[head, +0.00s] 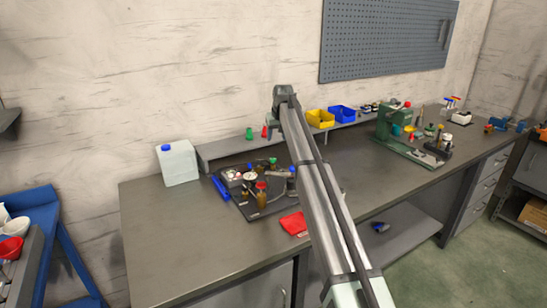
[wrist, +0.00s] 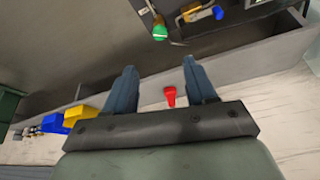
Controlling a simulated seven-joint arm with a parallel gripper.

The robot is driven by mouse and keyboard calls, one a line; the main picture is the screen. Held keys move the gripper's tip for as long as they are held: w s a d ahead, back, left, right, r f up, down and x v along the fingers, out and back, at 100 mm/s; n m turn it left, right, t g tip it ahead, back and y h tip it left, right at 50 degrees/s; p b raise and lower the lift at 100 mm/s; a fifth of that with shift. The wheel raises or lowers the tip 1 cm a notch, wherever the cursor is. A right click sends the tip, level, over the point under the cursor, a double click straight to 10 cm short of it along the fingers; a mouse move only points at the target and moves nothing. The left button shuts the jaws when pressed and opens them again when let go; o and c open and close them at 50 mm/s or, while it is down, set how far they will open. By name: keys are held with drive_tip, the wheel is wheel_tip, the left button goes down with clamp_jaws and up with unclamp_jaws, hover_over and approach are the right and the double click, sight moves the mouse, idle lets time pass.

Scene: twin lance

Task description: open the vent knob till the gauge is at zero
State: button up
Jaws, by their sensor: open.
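A small apparatus on a dark base plate (head: 262,208) stands on the bench in the head view. It carries a white round dial that looks like the gauge (head: 250,177), but its needle is too small to read. A red-topped part (head: 261,186) and several dark bottles stand by it. I cannot tell which part is the vent knob. In the wrist view my gripper (wrist: 160,68) is open, with nothing between its fingers. A green round part (wrist: 160,32) and a blue handle (wrist: 218,13) lie beyond the fingertips. My arm hides some of the bench.
A raised shelf (head: 222,151) runs along the wall with yellow (head: 320,118) and blue (head: 342,114) bins. A red piece (wrist: 169,95) shows between my fingers' bases. A white jug (head: 177,163) stands left; a red cloth (head: 294,223) lies in front. The bench's left front is clear.

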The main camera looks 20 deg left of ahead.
sight(273, 158)
drive_tip(key=x, duration=1.3)
drive_tip(key=shift+f, duration=0.4)
drive_tip(key=c, duration=1)
